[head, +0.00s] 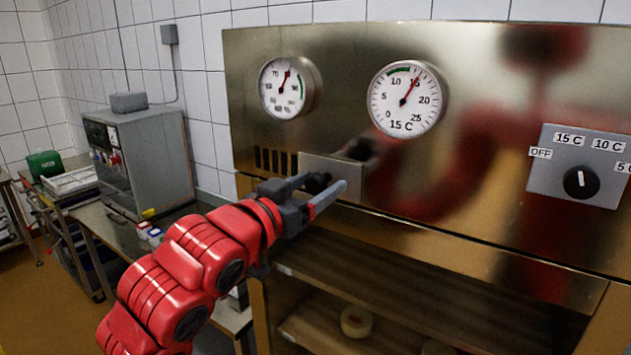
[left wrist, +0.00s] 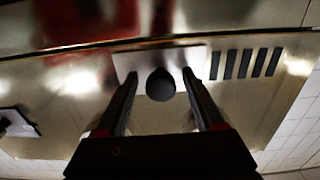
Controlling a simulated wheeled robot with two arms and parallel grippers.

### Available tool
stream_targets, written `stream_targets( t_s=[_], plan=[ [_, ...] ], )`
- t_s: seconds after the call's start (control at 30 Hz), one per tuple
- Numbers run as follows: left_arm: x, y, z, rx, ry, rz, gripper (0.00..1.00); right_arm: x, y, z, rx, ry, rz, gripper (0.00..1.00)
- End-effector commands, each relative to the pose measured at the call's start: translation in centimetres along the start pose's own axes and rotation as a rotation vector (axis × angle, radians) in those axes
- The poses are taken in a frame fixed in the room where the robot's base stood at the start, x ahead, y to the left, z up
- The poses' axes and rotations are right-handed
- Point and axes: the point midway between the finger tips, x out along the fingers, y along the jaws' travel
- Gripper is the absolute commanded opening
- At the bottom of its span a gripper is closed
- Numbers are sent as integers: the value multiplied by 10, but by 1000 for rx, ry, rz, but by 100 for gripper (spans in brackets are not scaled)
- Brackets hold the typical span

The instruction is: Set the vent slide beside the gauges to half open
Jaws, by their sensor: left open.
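The vent slide is a flat metal plate (head: 350,171) with a black knob (left wrist: 160,86), set on the steel front below and between two round gauges. Several dark vent slots (head: 275,161) show uncovered left of the plate in the head view; in the left wrist view they lie to its right. Whether the plate covers more slots is hidden. My left gripper (head: 322,187) is open at the knob. In the left wrist view its fingers stand on either side of the knob with gaps visible. My right gripper is not in view.
The left gauge (head: 283,88) and the temperature gauge (head: 405,100) are above. A dial switch (head: 579,183) is at the right. Open shelves with a pale round cheese (head: 356,321) lie below. A grey machine (head: 140,160) stands on the bench at the left.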

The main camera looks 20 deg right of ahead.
Motion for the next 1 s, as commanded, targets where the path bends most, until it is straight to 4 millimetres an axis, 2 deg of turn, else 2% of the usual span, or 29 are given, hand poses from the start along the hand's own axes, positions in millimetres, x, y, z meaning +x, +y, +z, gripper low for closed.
stream_targets(
  t_s=[0.1,0.4,0.5,1.0],
  plan=[
    [0,0,0,0,0,0,68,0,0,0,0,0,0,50],
    [0,0,0,0,0,-1,14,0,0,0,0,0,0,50],
    [0,0,0,0,0,-1,0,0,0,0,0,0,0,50],
    [0,0,0,0,1,-1,0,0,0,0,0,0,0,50]
  ],
)
